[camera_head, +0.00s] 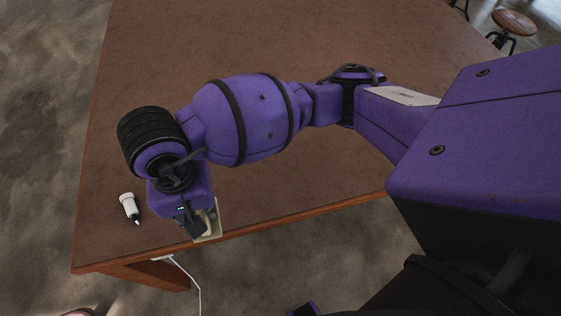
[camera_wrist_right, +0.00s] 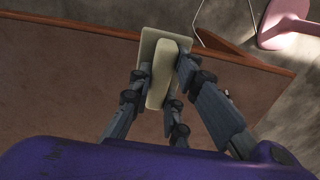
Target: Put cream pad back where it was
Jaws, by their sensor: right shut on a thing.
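The cream pad (camera_head: 216,232) shows at the table's front edge in the head view, partly hidden under my right gripper (camera_head: 203,225). In the wrist view the pad (camera_wrist_right: 149,42) is a flat, squarish plate with a lighter, raised long bar (camera_wrist_right: 163,72) along it. My right gripper (camera_wrist_right: 163,85) is shut on the bar, with fingers on both sides. I cannot tell whether the plate touches the tabletop. My left gripper is not in view.
A small white bottle with a dark band (camera_head: 128,205) lies on the brown table (camera_head: 330,190), left of my right gripper. A white cable (camera_head: 190,275) hangs below the front edge. A round stool (camera_head: 514,22) stands beyond the table. Much of the tabletop is bare.

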